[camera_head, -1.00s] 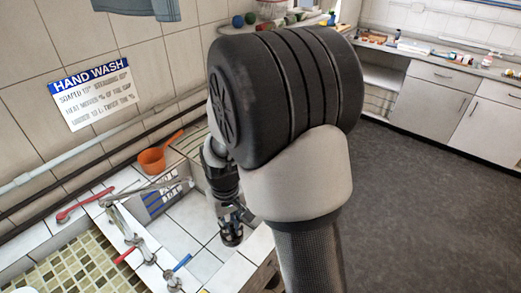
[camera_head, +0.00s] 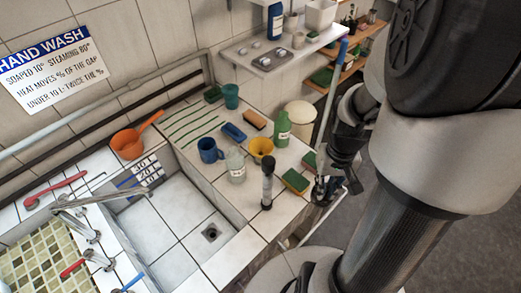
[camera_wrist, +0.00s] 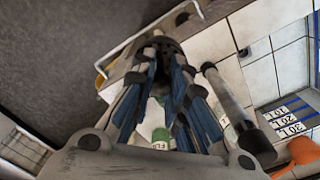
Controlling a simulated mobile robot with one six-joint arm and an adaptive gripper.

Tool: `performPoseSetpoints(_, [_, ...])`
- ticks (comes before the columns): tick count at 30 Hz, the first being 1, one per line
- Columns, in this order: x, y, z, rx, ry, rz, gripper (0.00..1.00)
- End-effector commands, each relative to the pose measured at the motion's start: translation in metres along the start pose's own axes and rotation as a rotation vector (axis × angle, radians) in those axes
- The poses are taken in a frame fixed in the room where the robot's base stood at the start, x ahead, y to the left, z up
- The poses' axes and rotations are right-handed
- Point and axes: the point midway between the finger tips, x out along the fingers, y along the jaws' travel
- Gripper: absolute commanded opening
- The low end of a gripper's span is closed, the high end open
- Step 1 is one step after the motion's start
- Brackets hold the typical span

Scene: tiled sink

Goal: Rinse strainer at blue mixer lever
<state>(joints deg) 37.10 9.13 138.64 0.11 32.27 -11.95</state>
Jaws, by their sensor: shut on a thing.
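My gripper (camera_head: 325,188) is at the right edge of the tiled counter, right of the sink basin. In the wrist view, its fingers (camera_wrist: 162,50) close on a small dark round piece, apparently the strainer (camera_wrist: 166,44); the fingers partly hide it. In the head view I cannot make the strainer out clearly. The blue mixer lever (camera_head: 132,281) is at the bottom left, on the sink's near rim, far from my gripper. A red lever (camera_head: 72,268) and metal spout (camera_head: 95,199) are near it. The basin's drain hole (camera_head: 210,232) is bare.
An orange scoop (camera_head: 127,144), blue mug (camera_head: 209,150), clear bottle (camera_head: 236,165), yellow funnel (camera_head: 261,148), green bottle (camera_head: 282,129) and sponge (camera_head: 295,181) stand around the basin. A dark-ended upright cylinder (camera_head: 267,185) stands between basin and gripper. The basin is empty.

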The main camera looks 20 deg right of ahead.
Motion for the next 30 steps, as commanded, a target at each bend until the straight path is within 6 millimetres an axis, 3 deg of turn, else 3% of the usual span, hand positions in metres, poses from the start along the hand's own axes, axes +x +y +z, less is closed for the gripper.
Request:
performPoseSetpoints(12, [0.002, -0.077, -0.076, -0.007, 0.001, 0.0, 0.0])
performPoseSetpoints(21, [0.002, -0.124, -0.122, -0.005, 0.001, 0.0, 0.0])
performPoseSetpoints(30, [0.07, -0.122, -0.12, -0.001, -0.005, 0.001, 0.0])
